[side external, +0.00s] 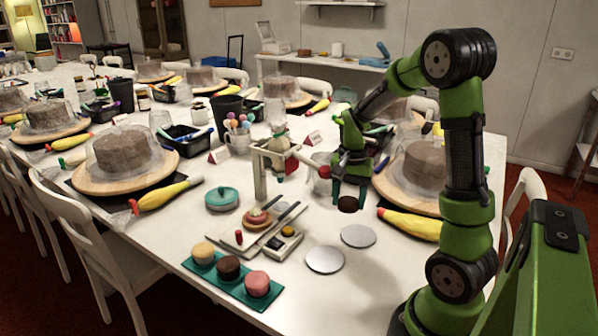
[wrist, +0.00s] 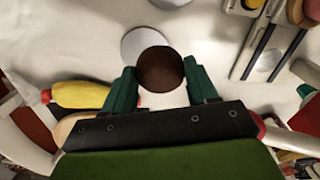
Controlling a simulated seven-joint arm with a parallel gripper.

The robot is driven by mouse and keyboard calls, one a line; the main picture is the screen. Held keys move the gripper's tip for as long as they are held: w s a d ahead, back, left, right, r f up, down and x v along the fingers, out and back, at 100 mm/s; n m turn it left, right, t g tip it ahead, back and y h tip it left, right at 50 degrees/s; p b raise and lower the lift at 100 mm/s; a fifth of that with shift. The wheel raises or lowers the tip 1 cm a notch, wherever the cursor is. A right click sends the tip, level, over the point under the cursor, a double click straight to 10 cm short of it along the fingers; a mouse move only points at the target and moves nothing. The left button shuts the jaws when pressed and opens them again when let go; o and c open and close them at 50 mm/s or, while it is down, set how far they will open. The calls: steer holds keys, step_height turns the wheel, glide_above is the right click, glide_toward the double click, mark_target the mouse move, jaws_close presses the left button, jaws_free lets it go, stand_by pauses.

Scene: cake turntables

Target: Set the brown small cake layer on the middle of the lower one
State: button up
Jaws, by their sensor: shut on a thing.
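The brown small cake layer (side external: 349,204) is held between the fingertips of my gripper (side external: 350,194), above the table behind two pale round discs. In the wrist view the brown layer (wrist: 160,70) sits between the two green fingers of my gripper (wrist: 161,82) and covers part of a pale disc (wrist: 138,42). The two discs, a nearer one (side external: 325,260) and a farther one (side external: 358,236), lie flat and look bare. I cannot tell which thing is the lower layer. A teal tray (side external: 208,274) holds a yellow, a brown (side external: 228,267) and a pink small cake.
A board (side external: 232,243) with a pink-topped cake (side external: 257,218) and dark-bladed tools lies left of the discs. A pale post frame (side external: 260,175) stands behind it. Large covered cakes (side external: 124,150) and yellow piping bags (side external: 410,224) flank the area. The table front near the discs is clear.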

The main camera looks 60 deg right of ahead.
steer(key=w+a+r+n, duration=0.4)
steer(key=a+n, duration=0.3)
steer(key=a, duration=0.3)
steer(key=w+a+r+n, duration=0.4)
steer(key=w+a+n, duration=0.1)
steer(key=a+n, duration=0.35)
steer(key=s+d+f+n, duration=0.1)
steer(key=s+d+f, duration=0.1)
steer(key=d+f, duration=0.5)
glide_above(256, 214)
step_height(256, 214, down, 2)
steer(key=shift+d+f+n, duration=0.1)
steer(key=shift+n, duration=0.15)
steer(key=shift+f, duration=1.7)
steer(key=shift+f, duration=0.1)
steer(key=o, duration=0.8)
steer(key=shift+c, duration=0.2)
